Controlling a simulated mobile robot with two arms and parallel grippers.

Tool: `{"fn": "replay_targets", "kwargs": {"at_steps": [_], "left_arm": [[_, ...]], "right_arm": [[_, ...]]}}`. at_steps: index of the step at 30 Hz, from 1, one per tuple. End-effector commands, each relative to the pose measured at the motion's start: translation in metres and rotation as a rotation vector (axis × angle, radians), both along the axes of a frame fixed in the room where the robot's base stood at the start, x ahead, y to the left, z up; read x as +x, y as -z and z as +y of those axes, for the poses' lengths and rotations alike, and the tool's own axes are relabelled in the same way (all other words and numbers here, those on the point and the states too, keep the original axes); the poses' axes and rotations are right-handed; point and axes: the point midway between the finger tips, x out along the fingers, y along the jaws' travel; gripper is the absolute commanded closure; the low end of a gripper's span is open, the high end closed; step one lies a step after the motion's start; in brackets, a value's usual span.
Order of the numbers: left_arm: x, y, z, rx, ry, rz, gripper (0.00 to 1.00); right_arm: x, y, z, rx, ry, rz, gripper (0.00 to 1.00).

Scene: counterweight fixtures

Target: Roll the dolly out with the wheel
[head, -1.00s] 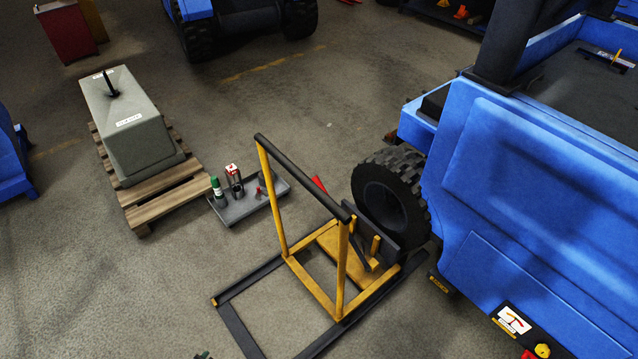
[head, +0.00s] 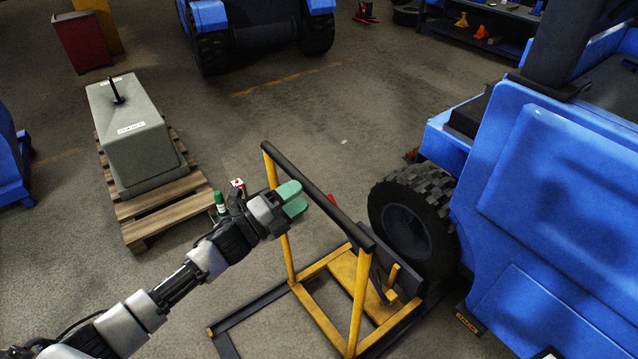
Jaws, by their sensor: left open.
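The yellow dolly (head: 361,297) stands on the floor with its dark handle bar (head: 318,196) across the top of two yellow posts. The black wheel (head: 412,222) stands at the dolly's far right end, beside the blue vehicle; I cannot tell whether it rests on the dolly. My left gripper (head: 293,199) reaches in from the lower left. Its green-padded fingers are open, close to the left part of the handle bar, with nothing seen between them. My right gripper is not in view.
A blue vehicle (head: 560,190) fills the right side. A grey counterweight (head: 136,140) sits on a wooden pallet (head: 160,207) at the left. Open floor lies behind the dolly.

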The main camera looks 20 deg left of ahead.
Motion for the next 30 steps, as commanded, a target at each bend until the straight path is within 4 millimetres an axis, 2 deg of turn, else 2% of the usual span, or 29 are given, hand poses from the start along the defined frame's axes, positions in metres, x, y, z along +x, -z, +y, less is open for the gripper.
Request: {"fn": "replay_targets", "kwargs": {"at_steps": [3,9,21,23,30], "left_arm": [[0.019,-0.005,-0.015,-0.002,0.001,-0.002,0.47],[0.040,-0.010,-0.030,-0.002,-0.001,0.001,0.47],[0.046,-0.011,-0.036,-0.001,0.000,0.004,0.47],[0.046,-0.011,-0.036,-0.002,0.000,0.003,0.53],[0.046,-0.011,-0.036,-0.001,0.000,0.004,0.90]], "right_arm": [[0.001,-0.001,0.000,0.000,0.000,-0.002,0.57],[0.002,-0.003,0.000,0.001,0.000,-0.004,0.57],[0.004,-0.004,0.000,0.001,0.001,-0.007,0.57],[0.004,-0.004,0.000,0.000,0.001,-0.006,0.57],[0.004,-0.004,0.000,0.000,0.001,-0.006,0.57]]}}
